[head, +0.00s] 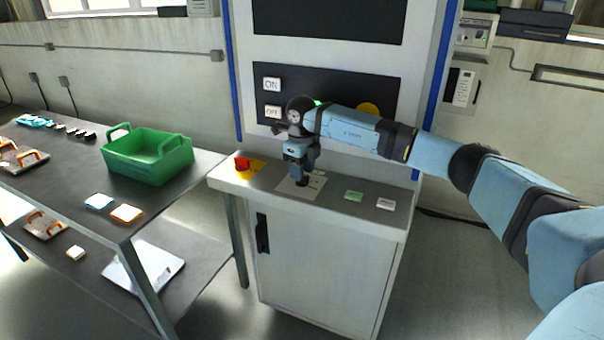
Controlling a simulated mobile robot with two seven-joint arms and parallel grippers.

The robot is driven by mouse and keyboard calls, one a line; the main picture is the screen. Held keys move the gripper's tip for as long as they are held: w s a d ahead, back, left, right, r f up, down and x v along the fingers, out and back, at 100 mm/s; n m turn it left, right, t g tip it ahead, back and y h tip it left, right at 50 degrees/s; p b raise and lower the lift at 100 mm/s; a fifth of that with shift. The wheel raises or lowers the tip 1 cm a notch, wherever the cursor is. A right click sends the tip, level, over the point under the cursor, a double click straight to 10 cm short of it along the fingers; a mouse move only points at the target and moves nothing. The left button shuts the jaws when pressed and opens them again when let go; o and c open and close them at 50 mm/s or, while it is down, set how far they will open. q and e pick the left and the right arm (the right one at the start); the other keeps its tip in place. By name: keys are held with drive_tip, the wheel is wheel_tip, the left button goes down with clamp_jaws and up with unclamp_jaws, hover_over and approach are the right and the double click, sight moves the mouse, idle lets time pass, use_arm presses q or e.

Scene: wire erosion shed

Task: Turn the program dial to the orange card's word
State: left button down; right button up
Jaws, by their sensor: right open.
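The orange card (127,214) lies on the dark tabletop at the left; its word is too small to read. The pale dial plate (313,190) lies on the machine's white ledge. My right gripper (302,178) points straight down over this plate, with its jaws open. The program dial is mostly hidden under and between the fingers, so I cannot tell where it points or whether the fingers touch it. My left gripper is not in view.
A blue card (99,201) lies beside the orange one, near a green basket (147,157). A red button on a yellow base (243,164) is left of the plate. A green label (354,196) and white label (386,204) are right of it. The control panel (268,98) rises behind.

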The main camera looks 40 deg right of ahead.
wheel_tip(320, 180, up, 12)
drive_tip(key=shift+r, duration=0.15)
idle(0.6)
